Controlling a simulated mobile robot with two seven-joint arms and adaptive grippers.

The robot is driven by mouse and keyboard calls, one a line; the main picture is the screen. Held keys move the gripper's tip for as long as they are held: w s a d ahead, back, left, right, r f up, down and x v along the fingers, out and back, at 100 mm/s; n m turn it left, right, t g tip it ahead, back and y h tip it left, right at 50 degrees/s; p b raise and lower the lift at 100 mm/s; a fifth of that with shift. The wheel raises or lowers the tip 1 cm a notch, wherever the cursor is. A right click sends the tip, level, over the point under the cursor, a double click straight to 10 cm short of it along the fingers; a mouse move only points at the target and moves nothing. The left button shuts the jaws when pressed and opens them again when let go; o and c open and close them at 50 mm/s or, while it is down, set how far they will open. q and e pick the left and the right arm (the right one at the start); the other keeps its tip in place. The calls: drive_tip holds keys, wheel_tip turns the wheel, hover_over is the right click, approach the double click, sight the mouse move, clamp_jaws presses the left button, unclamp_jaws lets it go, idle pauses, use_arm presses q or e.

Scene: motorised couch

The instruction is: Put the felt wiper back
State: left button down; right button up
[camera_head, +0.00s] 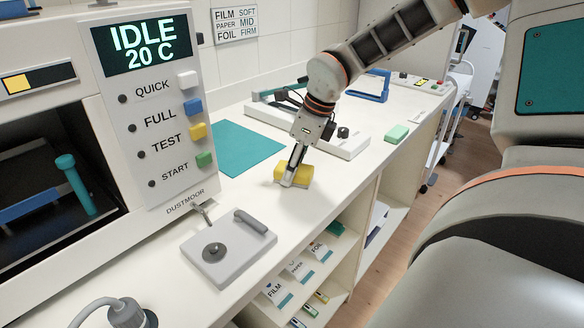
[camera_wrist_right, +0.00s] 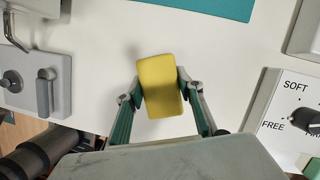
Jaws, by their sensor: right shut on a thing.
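The felt wiper looks to be the yellow block (camera_head: 297,174) at the counter's middle. My right gripper (camera_head: 290,180) points down and is shut on it. In the right wrist view, the yellow block (camera_wrist_right: 160,86) sits between the two fingers, one on each side. I cannot tell whether it rests on the white counter (camera_head: 325,200) or hangs just above it. A green block (camera_head: 397,133) lies apart on the counter, farther back and right. My left gripper is in neither view.
A teal mat (camera_head: 236,147) lies left of the block. A grey device with a handle (camera_head: 228,248) stands nearer, by the oven-like machine (camera_head: 150,105). A long pale device (camera_head: 340,143) lies behind my gripper. Open shelves (camera_head: 305,275) hold packets below the counter's front edge.

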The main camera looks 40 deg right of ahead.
drive_tip(key=shift+f, duration=0.15)
drive_tip(key=o, duration=1.1)
drive_tip(key=shift+o, duration=0.2)
drive_tip(key=v, duration=1.2)
